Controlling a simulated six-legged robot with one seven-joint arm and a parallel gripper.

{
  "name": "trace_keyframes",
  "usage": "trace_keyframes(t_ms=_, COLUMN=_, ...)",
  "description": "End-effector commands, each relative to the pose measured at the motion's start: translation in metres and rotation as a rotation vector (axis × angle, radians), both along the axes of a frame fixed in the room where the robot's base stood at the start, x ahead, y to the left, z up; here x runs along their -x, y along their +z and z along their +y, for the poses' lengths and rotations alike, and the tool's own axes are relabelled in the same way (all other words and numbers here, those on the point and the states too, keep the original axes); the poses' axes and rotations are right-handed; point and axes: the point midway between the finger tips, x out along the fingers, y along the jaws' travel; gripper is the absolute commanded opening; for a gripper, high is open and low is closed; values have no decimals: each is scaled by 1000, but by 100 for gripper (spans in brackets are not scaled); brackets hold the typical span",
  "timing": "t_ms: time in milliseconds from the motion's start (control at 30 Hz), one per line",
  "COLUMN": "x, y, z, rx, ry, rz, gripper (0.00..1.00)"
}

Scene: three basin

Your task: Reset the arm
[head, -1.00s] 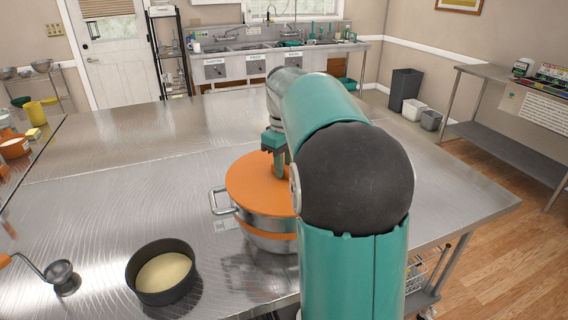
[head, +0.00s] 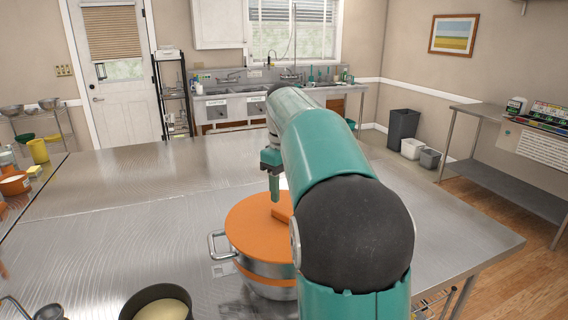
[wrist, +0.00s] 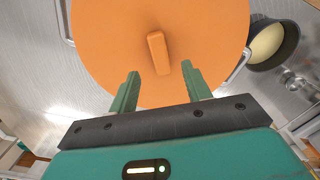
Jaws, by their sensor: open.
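My gripper (head: 272,188) is above the pot and apart from it. In the wrist view its two green fingers (wrist: 158,82) are spread wide, with nothing between them. The pot (head: 266,270) is steel and stands on the metal table. An orange lid (head: 250,222) sits on it, with an orange bar handle that also shows in the wrist view (wrist: 158,54), just beyond the fingertips. My arm hides the right part of the pot and lid.
A dark round pan (head: 158,303) with pale yellow contents stands left of the pot, with a ladle (head: 48,312) at the lower left corner. The metal table (head: 130,240) has free room left of and behind the pot. A side table (head: 490,165) stands at the right.

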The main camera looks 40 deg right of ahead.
Motion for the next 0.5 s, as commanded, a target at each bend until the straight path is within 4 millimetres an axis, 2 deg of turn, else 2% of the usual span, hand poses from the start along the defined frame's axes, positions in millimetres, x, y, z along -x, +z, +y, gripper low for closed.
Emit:
trace_keyframes(t_ms=200, x=-1, y=47, z=0, rx=1, ry=0, rz=-2, gripper=48)
trace_keyframes(t_ms=333, x=0, y=64, z=0, rx=1, ry=0, rz=-1, gripper=48)
trace_keyframes(t_ms=500, x=0, y=72, z=0, rx=-1, ry=0, rz=1, gripper=48)
